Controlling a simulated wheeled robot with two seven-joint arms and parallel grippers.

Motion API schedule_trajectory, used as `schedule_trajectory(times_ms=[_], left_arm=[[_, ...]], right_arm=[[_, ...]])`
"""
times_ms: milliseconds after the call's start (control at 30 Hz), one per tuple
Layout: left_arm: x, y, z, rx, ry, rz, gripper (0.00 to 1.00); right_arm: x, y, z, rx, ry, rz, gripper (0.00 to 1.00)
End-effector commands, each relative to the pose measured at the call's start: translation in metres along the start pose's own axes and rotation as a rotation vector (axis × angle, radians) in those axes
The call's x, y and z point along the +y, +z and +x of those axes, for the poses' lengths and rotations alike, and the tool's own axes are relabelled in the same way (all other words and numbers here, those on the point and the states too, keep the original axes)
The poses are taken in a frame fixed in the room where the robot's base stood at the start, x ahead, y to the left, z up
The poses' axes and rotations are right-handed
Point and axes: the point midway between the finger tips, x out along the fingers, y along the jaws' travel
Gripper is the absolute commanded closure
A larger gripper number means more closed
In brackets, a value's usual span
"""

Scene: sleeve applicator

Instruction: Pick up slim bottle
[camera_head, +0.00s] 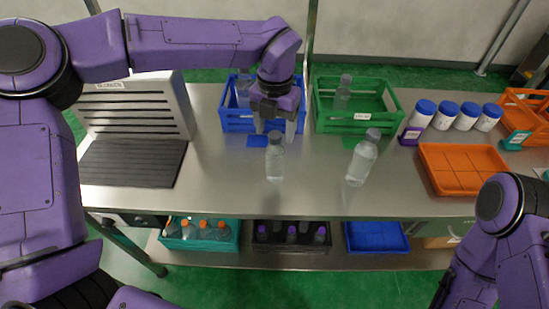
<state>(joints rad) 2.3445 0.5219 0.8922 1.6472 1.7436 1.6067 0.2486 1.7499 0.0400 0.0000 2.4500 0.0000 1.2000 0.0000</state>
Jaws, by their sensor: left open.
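A clear slim bottle with a dark cap (275,160) stands upright on the steel table, near its middle. My left gripper (274,127) points down just behind and above this bottle, in front of the blue crate. Its fingers are apart and nothing shows between them; whether they touch the bottle cap cannot be told. A second clear bottle with a grey cap (361,162) stands to the right and looks a little wider. Part of my right arm shows at the lower right, but its gripper is not visible.
A blue crate (234,122) and a green crate (355,124), each with a bottle inside, stand at the back. Blue-capped white containers (443,115) and an orange tray (462,168) are at right. A grey machine (135,105) stands left. The table front is clear.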

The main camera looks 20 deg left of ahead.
Motion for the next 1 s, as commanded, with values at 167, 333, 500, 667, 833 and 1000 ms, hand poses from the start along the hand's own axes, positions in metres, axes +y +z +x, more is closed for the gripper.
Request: schedule_trajectory(times_ms=[167,333,500,667,833,1000], left_arm=[[0.0,-0.002,0.026,0.002,0.001,-0.001,0.32],[0.001,-0.002,0.03,-0.001,0.0,-0.005,0.32],[0.001,-0.002,0.03,-0.001,0.0,-0.004,0.61],[0.001,-0.002,0.03,-0.001,0.0,-0.004,1.0],[0.001,-0.002,0.029,-0.002,0.0,-0.004,1.0],[0.001,-0.001,0.025,-0.003,0.0,-0.004,1.0]], right_arm=[[0.001,-0.004,-0.009,0.0,0.0,0.0,0.57],[0.001,-0.004,-0.008,0.0,0.0,0.0,0.57],[0.001,-0.003,-0.008,0.0,0.0,0.0,0.57],[0.001,-0.003,-0.008,0.0,0.0,0.0,0.57],[0.001,-0.003,-0.008,0.0,0.0,0.0,0.57],[0.001,-0.003,-0.007,0.0,0.0,0.0,0.57]])
